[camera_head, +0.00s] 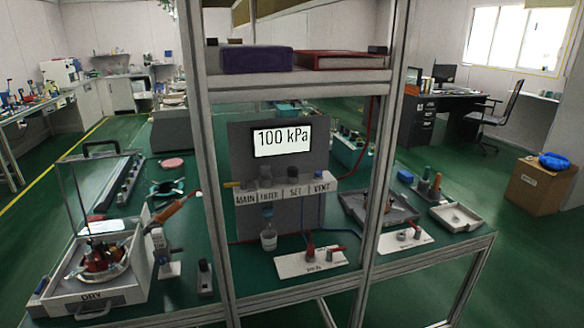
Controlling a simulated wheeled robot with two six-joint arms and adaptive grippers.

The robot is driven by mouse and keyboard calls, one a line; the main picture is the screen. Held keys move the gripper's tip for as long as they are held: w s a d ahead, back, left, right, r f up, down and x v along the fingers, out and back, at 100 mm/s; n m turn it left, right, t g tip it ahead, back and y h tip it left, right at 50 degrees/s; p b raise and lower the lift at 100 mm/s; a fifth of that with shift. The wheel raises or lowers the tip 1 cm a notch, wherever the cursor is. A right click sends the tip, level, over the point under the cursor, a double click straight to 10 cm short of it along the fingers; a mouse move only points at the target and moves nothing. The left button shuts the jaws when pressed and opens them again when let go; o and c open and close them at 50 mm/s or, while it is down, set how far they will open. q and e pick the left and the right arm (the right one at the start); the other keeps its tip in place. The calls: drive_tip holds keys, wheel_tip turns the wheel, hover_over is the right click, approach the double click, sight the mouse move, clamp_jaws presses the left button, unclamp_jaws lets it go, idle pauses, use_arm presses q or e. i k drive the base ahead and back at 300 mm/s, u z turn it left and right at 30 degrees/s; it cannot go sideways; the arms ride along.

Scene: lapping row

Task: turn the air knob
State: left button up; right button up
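A grey panel (313,213) stands on the green bench behind the frame posts. Its display (282,140) reads "100 kPa". Below it a white ledge (285,198) carries the labels MAIN, FILTER, SET and VENT. Small dark fittings stand above the labels, with a yellowish one at the MAIN end. No label says "air", and the fittings are too small to tell their turn positions. A cup (268,240) sits below the FILTER label. Neither of my grippers is in view.
Metal frame posts and a shelf with a purple box (256,59) and a red binder (343,60) stand in front. White plates with fittings (311,262) lie below the panel. A grey tray (457,217) is at right.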

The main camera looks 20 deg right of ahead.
sight(292, 172)
drive_tip(key=z, duration=0.5)
drive_tip(key=k, duration=0.65)
drive_tip(key=z, duration=0.85)
drive_tip(key=i, duration=1.6)
drive_tip(key=u, duration=0.85)
